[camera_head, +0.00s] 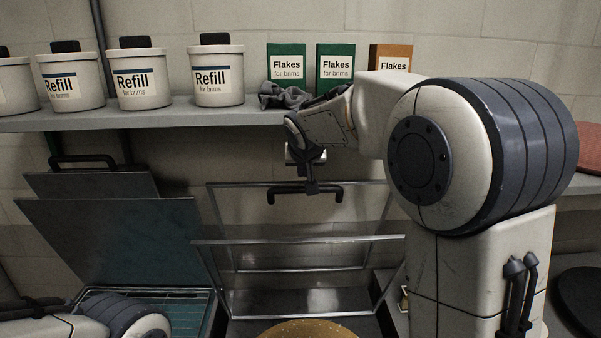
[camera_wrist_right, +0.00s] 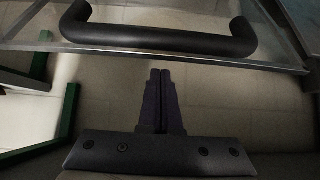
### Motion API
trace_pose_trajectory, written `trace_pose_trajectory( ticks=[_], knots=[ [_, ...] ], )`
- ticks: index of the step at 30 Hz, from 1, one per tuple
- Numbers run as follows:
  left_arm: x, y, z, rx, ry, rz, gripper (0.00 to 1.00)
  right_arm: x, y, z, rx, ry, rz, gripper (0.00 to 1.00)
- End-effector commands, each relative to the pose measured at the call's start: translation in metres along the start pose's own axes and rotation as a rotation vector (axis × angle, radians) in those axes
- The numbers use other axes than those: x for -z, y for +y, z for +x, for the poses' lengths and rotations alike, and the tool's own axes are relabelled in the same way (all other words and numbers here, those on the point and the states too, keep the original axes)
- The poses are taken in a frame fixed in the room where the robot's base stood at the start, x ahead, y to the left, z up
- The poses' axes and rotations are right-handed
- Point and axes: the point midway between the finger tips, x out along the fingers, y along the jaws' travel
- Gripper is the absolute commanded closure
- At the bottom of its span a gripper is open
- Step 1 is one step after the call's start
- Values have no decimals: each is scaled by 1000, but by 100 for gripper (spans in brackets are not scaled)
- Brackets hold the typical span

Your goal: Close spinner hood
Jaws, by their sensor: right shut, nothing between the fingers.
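A clear hood (camera_head: 300,241) with a thin metal frame stands raised and tilted open in the middle of the head view. It has a dark bar handle (camera_head: 325,193) on its upper edge. Below it is a round golden disc (camera_head: 308,330), cut off by the frame edge. My right gripper (camera_head: 311,188) is at the handle in the head view. In the right wrist view, its fingers (camera_wrist_right: 160,76) are shut with nothing between them, and the handle (camera_wrist_right: 160,42) lies just beyond the tips. My left gripper does not show.
Another unit with a raised dark lid (camera_head: 115,235) stands at the left. A shelf (camera_head: 150,119) above holds several refill tubs (camera_head: 145,85), flakes boxes (camera_head: 286,66) and a grey cloth (camera_head: 285,97). A dark round thing (camera_head: 582,298) is at the lower right.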

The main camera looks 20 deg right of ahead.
Motion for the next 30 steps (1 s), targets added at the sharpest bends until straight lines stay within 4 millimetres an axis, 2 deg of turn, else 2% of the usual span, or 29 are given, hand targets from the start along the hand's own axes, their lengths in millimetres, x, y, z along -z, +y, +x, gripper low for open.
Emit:
trace_pose_trajectory(
  ticks=[1, 4, 10, 23, 30],
  knots=[
    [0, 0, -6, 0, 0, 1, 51, -2, 0, -2, 1, -1, -1, 100],
    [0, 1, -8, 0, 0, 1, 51, -14, -1, -12, 2, 1, -2, 100],
    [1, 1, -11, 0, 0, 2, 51, -29, -3, -22, 3, 0, -4, 100],
    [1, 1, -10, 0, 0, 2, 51, -32, -3, -23, 3, 0, -2, 100],
    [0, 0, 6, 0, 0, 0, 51, -35, -5, -18, 3, 19, -1, 100]
  ],
)
